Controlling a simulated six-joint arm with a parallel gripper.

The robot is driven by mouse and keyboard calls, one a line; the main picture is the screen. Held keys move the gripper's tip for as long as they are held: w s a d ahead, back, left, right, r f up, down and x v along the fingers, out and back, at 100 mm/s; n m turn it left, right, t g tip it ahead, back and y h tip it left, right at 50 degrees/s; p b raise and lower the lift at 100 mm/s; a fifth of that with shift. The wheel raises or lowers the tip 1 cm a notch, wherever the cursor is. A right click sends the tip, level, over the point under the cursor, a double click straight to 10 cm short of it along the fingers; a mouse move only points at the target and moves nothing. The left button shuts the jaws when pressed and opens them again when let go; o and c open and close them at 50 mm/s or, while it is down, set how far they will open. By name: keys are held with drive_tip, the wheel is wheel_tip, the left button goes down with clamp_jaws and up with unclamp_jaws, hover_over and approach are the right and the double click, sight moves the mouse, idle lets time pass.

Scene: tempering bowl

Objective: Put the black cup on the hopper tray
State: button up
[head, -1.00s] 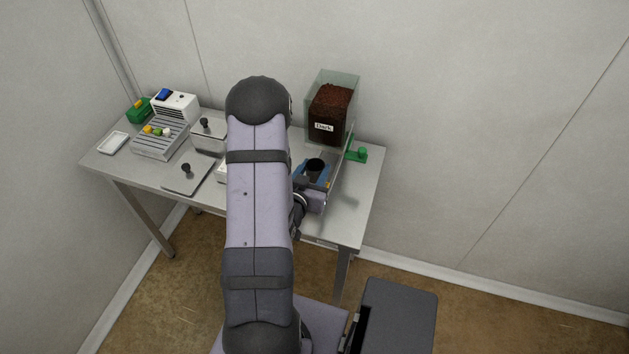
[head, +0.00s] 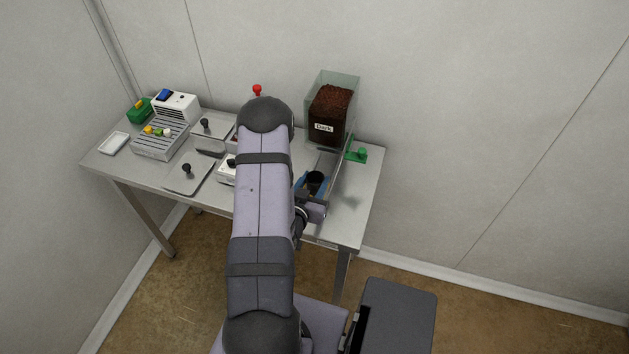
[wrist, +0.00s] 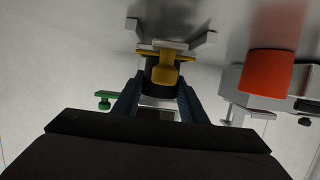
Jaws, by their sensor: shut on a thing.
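The black cup (head: 317,178) is in my gripper (head: 312,187), whose blue fingers are closed around it in front of the hopper. In the wrist view, the black cup (wrist: 152,84) shows between the two blue fingers (wrist: 158,100), partly hidden by a yellow part (wrist: 165,68). The clear hopper (head: 332,108), labelled "Dark" and full of brown pieces, stands at the back right of the table. The tray area below it is partly hidden, and I cannot tell whether the cup touches it.
A green knobbed piece (head: 357,154) sits right of the hopper. A red cylinder (wrist: 270,76) is at the right of the wrist view. Left of my arm are a grey ribbed rack (head: 160,141), a white box (head: 175,104) and a flat plate (head: 188,178). The table's front right is bare.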

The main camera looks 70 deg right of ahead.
sight(312, 185)
drive_tip(key=shift+f, duration=0.1)
drive_tip(key=shift+f, duration=0.15)
drive_tip(key=o, duration=1.1)
drive_tip(key=shift+c, duration=0.2)
drive_tip(key=shift+r, duration=0.3)
drive_tip(key=v, duration=0.6)
drive_tip(key=shift+a+r, duration=0.1)
drive_tip(key=shift+a, duration=0.7)
drive_tip(key=shift+w+r, duration=0.1)
drive_tip(key=shift+r, duration=0.05)
